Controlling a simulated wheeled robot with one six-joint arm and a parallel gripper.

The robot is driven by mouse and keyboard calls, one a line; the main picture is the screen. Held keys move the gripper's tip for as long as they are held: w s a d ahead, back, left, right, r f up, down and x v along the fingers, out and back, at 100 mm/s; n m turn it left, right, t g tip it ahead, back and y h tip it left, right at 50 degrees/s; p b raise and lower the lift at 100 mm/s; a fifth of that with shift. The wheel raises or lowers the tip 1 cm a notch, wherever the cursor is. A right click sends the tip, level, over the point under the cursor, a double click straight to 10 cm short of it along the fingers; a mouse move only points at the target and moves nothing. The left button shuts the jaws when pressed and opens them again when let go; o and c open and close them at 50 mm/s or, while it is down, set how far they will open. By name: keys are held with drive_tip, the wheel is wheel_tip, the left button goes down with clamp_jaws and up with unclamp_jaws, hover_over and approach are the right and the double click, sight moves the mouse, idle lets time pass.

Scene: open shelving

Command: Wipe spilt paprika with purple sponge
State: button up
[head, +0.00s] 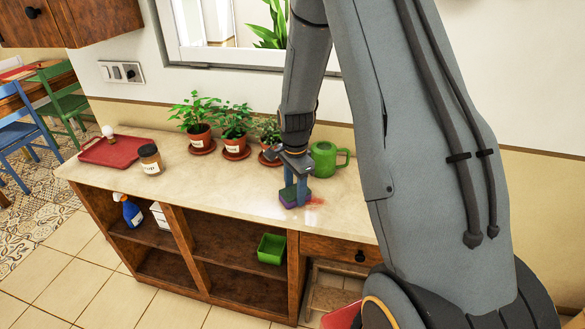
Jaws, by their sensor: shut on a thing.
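My gripper (296,185) points down over the counter and is shut on the purple sponge (289,199). The sponge is low, at the counter surface; I cannot tell whether it touches. A reddish patch of spilt paprika (316,201) shows on the pale counter (230,198) just right of the sponge. Part of the patch may be hidden behind the sponge and gripper.
A green watering can (324,160) stands close behind my gripper, with several potted plants (236,146) to its left. A labelled jar (151,160) and a red tray (108,151) are at the left. The counter between jar and sponge is clear. Shelves below hold a green bin (271,249) and spray bottle (132,212).

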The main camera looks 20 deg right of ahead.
wheel_tip(320, 180, up, 3)
drive_tip(key=shift+s+r+p, duration=0.1)
drive_tip(key=shift+r+p, duration=0.05)
drive_tip(key=shift+p, duration=0.75)
drive_tip(key=shift+r, duration=0.3)
drive_tip(key=shift+r+p, duration=1.45)
drive_tip(key=shift+r, duration=0.6)
